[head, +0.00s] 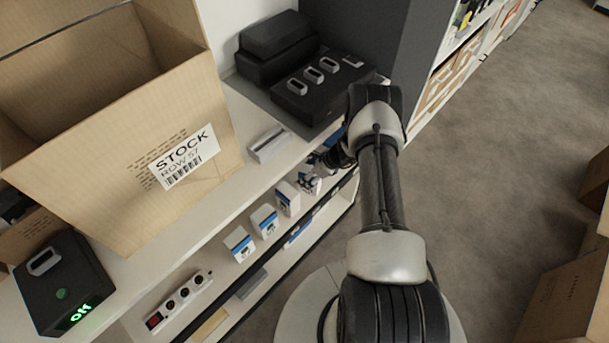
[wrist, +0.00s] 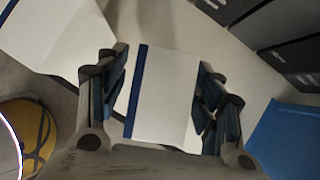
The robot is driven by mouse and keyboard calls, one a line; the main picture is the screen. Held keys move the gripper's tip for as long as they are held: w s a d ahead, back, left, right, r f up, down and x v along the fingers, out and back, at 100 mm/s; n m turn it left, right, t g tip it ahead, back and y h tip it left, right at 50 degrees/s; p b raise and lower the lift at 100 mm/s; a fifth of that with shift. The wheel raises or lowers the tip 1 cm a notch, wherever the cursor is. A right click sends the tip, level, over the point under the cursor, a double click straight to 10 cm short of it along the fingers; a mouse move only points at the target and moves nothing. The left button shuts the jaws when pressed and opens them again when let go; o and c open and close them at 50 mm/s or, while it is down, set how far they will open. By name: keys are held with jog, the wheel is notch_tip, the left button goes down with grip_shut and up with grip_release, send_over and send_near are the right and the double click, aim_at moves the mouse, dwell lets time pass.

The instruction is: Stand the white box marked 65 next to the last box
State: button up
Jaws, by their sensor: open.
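My gripper (head: 313,178) is low at the front of the shelf, at the far end of a row of white boxes. In the wrist view, its fingers (wrist: 162,72) are open, one on each side of a white box with a dark blue band (wrist: 168,95). Small gaps seem to show beside the box; I cannot tell whether a finger touches it. No number is readable on it. In the head view, three white boxes with blue bands stand spaced in a row: a near one (head: 239,244), a middle one (head: 265,221) and a far one (head: 288,199), nearest my gripper.
A large open carton (head: 95,130) and a black case with a green display (head: 62,285) stand on the upper surface at left. Black cases (head: 318,90) stand at the back. A power strip (head: 180,300) lies near the row. Open floor (head: 500,130) lies right.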

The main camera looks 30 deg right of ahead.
jog(key=p+v, duration=0.2)
jog(key=v, duration=0.7)
jog(key=shift+r+p, duration=0.35)
jog(key=shift+r, duration=0.05)
jog(key=shift+s, duration=0.1)
